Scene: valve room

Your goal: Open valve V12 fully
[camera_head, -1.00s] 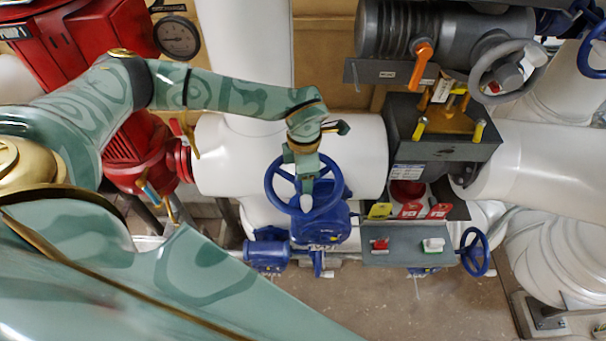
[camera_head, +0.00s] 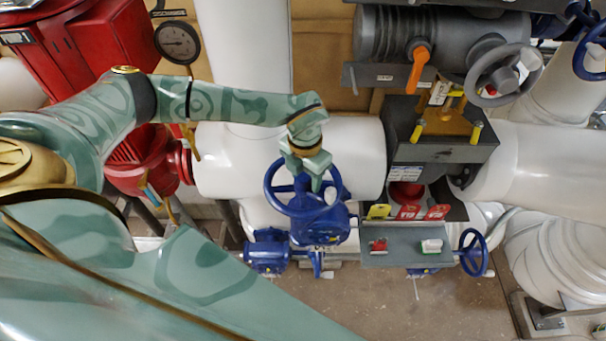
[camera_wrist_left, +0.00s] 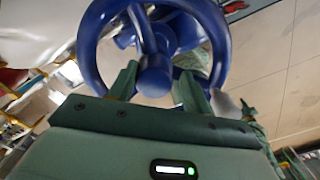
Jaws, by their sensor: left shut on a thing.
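A blue handwheel (camera_head: 267,187) sits on a blue valve body (camera_head: 318,232) in front of the big white pipe. I cannot read a V12 label on it. My left gripper (camera_head: 318,181) comes down over the wheel from above and is shut on it. In the left wrist view the wheel's rim (camera_wrist_left: 88,45) curves around my fingers. The blue hub (camera_wrist_left: 155,75) lies between the two green fingers of the gripper (camera_wrist_left: 160,88). The exact contact is partly hidden. A small whitish piece (camera_head: 330,196) shows at the wheel's right side. My right gripper is not in view.
A grey panel (camera_head: 405,258) with red and white switches stands right of the valve, beside a smaller blue handwheel (camera_head: 473,252). A grey handwheel (camera_head: 503,74) and an orange lever (camera_head: 418,68) are upper right. A red pump (camera_head: 140,165) stands left. Bare floor (camera_head: 385,300) lies below.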

